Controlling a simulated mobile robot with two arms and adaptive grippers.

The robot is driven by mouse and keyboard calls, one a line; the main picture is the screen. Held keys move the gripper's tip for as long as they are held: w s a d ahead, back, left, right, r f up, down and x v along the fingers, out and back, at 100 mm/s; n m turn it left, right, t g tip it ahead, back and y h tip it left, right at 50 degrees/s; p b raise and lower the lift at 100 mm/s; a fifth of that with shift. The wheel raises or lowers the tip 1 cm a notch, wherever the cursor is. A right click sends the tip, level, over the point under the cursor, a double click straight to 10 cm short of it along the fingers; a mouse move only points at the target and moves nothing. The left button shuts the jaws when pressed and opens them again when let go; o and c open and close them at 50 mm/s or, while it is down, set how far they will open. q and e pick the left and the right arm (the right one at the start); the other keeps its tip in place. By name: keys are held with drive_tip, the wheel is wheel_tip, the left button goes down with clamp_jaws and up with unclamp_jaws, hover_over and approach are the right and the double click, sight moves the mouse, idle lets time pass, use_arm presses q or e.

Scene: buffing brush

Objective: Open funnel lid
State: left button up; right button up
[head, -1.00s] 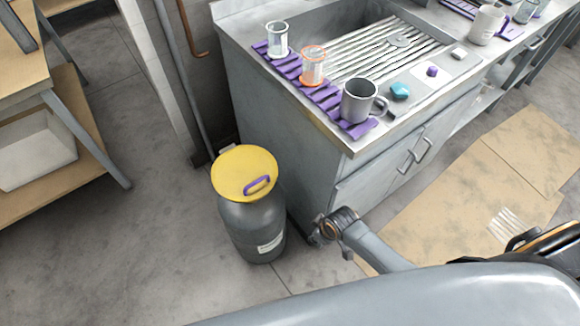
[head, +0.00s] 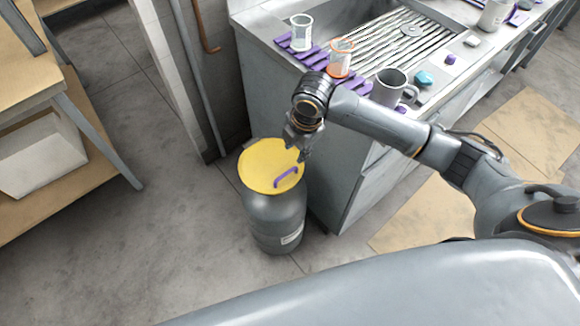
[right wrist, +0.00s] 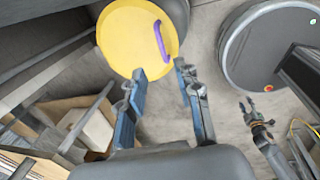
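The yellow funnel lid (head: 262,166) lies shut on top of a dark grey drum (head: 272,218) that stands on the floor beside the sink cabinet. A purple handle (head: 286,177) is on the lid's right part. My right gripper (head: 302,154) is above the lid's right edge, near the handle and apart from it as far as I can tell. In the right wrist view the lid (right wrist: 130,35) and handle (right wrist: 160,42) are beyond the fingers. There my right gripper (right wrist: 162,75) is open and empty. My left gripper (right wrist: 260,112) shows small at the right, its fingers apart.
The sink cabinet (head: 345,190) is right of the drum, with cups and a grey mug (head: 388,85) on its top. A wall and pipe are behind the drum. A wooden shelf (head: 85,170) with a white box (head: 40,155) stands left. Floor between is clear.

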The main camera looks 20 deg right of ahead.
sight(289, 171)
drive_tip(key=f, duration=0.4)
drive_tip(key=w+f, duration=0.1)
drive_tip(key=f, duration=0.3)
drive_tip(key=w+f, duration=0.1)
drive_tip(key=f, duration=0.3)
drive_tip(key=shift+w+a+f, duration=0.15)
drive_tip(key=shift+a+f, duration=0.15)
drive_tip(key=shift+a, duration=0.1)
drive_tip(key=shift+c, duration=0.4)
clamp_jaws()
